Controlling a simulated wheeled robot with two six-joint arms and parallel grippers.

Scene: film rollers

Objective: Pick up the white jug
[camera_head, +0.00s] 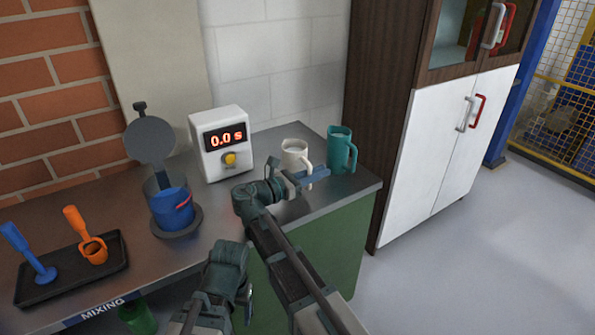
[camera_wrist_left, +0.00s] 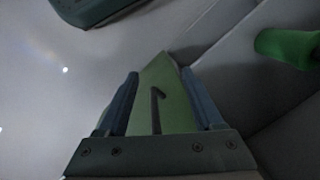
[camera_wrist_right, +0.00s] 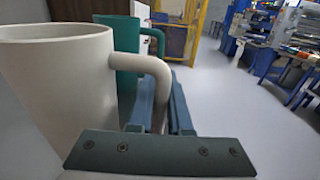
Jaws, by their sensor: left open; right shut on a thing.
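The white jug (camera_head: 294,153) stands upright near the back right of the grey counter. It also fills the left of the right wrist view (camera_wrist_right: 62,95), with its handle reaching right. My right gripper (camera_head: 312,176) is shut on the jug's handle, which passes between its two blue fingers (camera_wrist_right: 165,95). The jug's base is partly hidden by my right arm in the head view. My left gripper (camera_wrist_left: 162,95) is open and empty, low in front of the counter; its fingers are not clearly visible in the head view.
A teal jug (camera_head: 341,150) stands just right of the white one. A timer box (camera_head: 222,143) reading 0.0 s, a blue beaker (camera_head: 170,208) and a black tray (camera_head: 70,283) holding orange and blue tools are to the left. A cabinet (camera_head: 430,140) stands at right.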

